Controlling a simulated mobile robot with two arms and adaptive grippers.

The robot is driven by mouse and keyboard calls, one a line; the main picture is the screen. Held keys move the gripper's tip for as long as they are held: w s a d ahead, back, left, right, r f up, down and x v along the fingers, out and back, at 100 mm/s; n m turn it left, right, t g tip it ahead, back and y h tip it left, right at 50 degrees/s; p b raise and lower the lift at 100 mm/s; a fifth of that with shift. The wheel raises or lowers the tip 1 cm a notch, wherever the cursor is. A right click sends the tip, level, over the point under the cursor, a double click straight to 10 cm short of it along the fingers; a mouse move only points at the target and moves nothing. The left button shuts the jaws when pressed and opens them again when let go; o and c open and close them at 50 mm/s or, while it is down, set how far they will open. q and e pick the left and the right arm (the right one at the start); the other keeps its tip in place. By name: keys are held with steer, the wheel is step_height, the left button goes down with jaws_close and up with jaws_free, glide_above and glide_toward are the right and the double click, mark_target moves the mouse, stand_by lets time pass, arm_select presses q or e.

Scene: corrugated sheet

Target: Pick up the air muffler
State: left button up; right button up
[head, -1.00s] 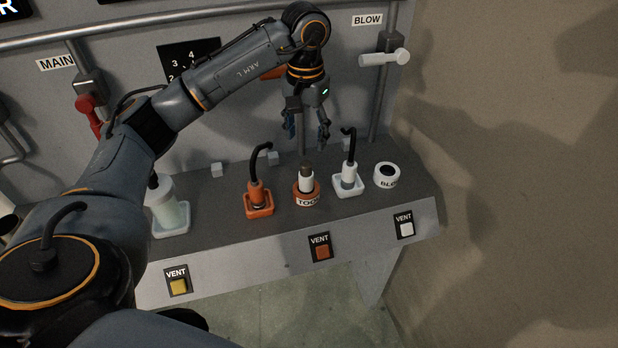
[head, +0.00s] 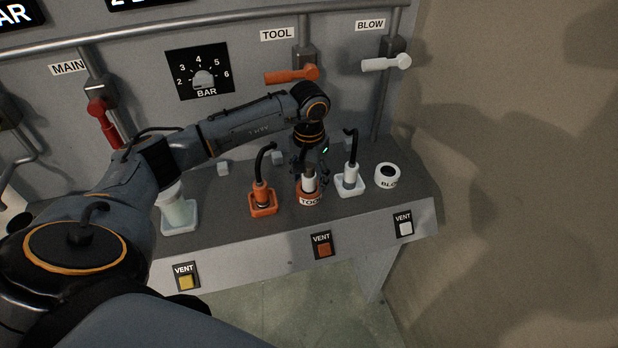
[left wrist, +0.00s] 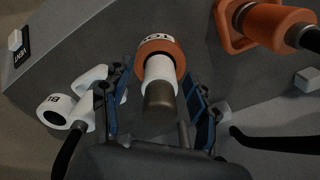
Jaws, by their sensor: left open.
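The air muffler (head: 309,181) is a white cylinder with a brownish-grey tip. It stands in the round orange holder labelled TOOL (head: 311,200) on the grey ledge. In the left wrist view the muffler (left wrist: 159,82) points toward the camera, with the orange holder (left wrist: 157,48) behind it. My left gripper (head: 310,168) is low over the ledge, just behind and around the muffler's upper end in the head view. In the wrist view its open blue-padded fingers (left wrist: 155,100) stand on either side of the muffler, with gaps showing. My right gripper is not in view.
An orange hose fitting (head: 262,197) stands left of the muffler and a white one (head: 350,180) right of it, both close. The BLOW holder (head: 387,176) sits further right. Wall levers and a gauge panel are behind.

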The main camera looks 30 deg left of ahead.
arm_select(q)
jaws_close()
steer(key=shift+r, duration=0.1)
